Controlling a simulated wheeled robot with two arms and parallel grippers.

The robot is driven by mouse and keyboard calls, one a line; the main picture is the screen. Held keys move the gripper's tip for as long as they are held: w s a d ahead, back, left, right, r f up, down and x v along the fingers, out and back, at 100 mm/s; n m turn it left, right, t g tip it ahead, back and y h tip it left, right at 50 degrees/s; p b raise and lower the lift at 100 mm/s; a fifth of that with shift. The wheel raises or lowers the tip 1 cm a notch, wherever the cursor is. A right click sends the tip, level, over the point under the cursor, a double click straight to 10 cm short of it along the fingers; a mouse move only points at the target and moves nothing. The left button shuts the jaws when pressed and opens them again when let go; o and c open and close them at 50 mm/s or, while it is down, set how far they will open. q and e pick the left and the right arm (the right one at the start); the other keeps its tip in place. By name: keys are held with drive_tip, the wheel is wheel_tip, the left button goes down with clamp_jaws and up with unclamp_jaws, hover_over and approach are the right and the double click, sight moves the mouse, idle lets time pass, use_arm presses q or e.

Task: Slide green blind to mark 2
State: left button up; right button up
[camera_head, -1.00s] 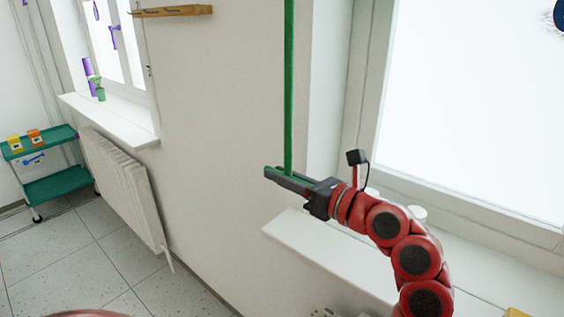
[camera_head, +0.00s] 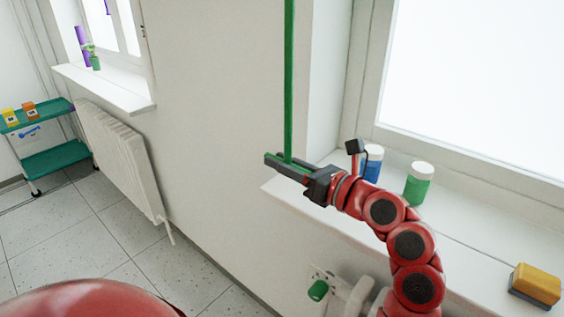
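The green blind (camera_head: 289,75) shows as a narrow, upright green strip, seen nearly edge-on, beside the window recess. The blind's upper part is out of view. No numbered mark shows.
On the window sill (camera_head: 330,212) stand a blue jar (camera_head: 372,168), a green jar (camera_head: 418,188) and a yellow-orange block (camera_head: 538,283). A radiator (camera_head: 122,155) and a green cart (camera_head: 55,160) are at left. Wall fittings with a green knob (camera_head: 318,290) sit below the sill.

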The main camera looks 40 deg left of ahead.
use_arm(q)
drive_tip(key=shift+o, duration=1.2)
drive_tip(key=shift+d, duration=0.1)
drive_tip(key=shift+d+f+b, duration=0.1)
drive_tip(key=shift+d+b, duration=0.2)
drive_tip(key=shift+d, duration=0.05)
drive_tip(key=s+d+b, duration=0.1)
drive_tip(key=d+b, duration=0.3)
drive_tip(key=d, duration=1.2)
drive_tip(key=shift+s+d+b, duration=0.2)
drive_tip(key=shift+d+b, duration=0.05)
drive_tip(key=shift+b, duration=0.1)
